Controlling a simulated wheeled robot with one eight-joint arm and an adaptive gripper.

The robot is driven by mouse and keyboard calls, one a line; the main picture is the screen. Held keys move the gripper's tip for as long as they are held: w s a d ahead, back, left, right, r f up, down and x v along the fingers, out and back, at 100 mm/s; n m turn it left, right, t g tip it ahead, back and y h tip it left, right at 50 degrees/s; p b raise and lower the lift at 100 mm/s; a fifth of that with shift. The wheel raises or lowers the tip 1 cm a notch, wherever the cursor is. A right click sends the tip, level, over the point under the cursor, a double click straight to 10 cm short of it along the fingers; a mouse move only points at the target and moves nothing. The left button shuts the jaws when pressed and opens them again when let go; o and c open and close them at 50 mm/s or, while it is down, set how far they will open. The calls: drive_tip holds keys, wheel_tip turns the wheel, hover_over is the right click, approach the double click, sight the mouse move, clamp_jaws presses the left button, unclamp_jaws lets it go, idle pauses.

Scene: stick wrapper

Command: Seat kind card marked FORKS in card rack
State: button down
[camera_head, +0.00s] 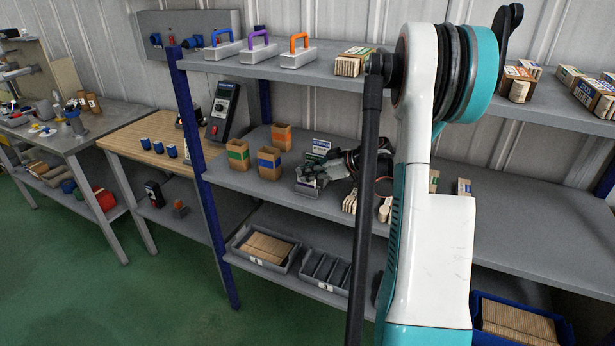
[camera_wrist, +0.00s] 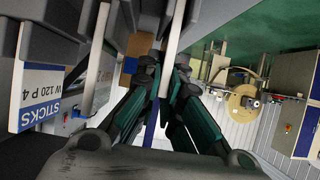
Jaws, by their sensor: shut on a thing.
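My gripper (camera_wrist: 160,95) is shut on a thin card (camera_wrist: 170,45), seen nearly edge-on between the fingers in the wrist view. Its printed face is turned away, so I cannot read its mark. In the head view my gripper (camera_head: 336,168) is at the middle shelf, partly behind my arm. The grey card rack (camera_head: 307,186) is just left of and below it. A white and blue card (camera_head: 318,150) stands up there. In the wrist view, a card reading STICKS W 120 P 4 (camera_wrist: 40,85) is at the left, close to grey rack parts (camera_wrist: 30,35).
Brown boxes with coloured bands (camera_head: 270,160) stand left of the rack. Wooden pieces (camera_head: 384,210) lie near the shelf's front. The upper shelf (camera_head: 320,62) overhangs the middle one. Grey trays (camera_head: 265,250) lie below. The middle shelf's right part (camera_head: 530,225) is largely clear.

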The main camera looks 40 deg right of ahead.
drive_tip(key=c, duration=2.2)
unclamp_jaws()
drive_tip(key=shift+f, duration=0.15)
drive_tip(key=o, duration=0.4)
drive_tip(key=shift+r, duration=0.25)
drive_tip(key=p+v, duration=0.3)
drive_tip(key=v, duration=0.9)
drive_tip(key=shift+a+f, duration=0.1)
